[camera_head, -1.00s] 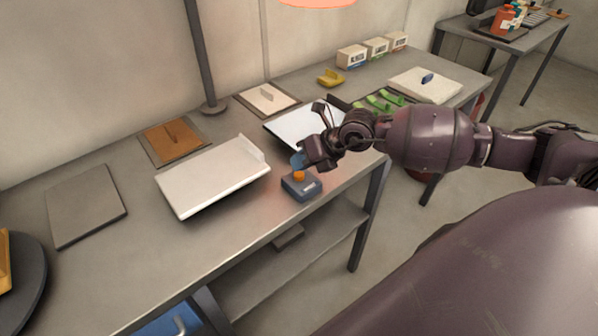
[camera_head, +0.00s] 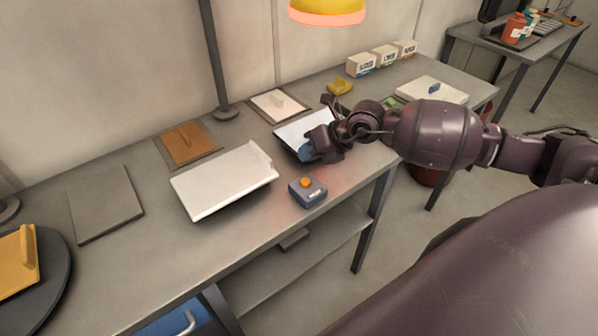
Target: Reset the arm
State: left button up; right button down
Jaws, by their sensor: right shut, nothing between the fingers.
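My right arm comes in from the right across the bench. My right gripper (camera_head: 308,152) is shut and empty, in front of a tilted, light-faced panel (camera_head: 291,138) that it partly hides. A small blue-grey box with an orange button (camera_head: 307,192) sits near the bench's front edge, below and apart from the gripper. My left gripper is not in view.
A white tray (camera_head: 222,181) stands left of the button box. A brown board (camera_head: 187,144), a beige board (camera_head: 277,105) and a grey plate (camera_head: 104,204) lie behind and left. A lamp (camera_head: 327,10) hangs above. Small boxes (camera_head: 361,64) stand at the back.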

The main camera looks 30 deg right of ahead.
jog(key=shift+a, duration=0.1)
jog(key=s+a+f+m+t+y, duration=0.2)
jog(key=s+a+m+t+y, duration=0.3)
jog(key=a+m, duration=0.35)
jog(key=s+d+f+m+h, duration=0.1)
jog(key=s+f+m+h, duration=0.4)
jog(key=m, duration=0.7)
jog(key=s+d+f+m+h, duration=0.2)
jog(key=s+f+m+h, duration=0.4)
jog(key=s+f+m, duration=0.4)
notch_tip(320, 180, down, 2)
jog(key=m, duration=0.3)
jog(key=shift+d, duration=0.3)
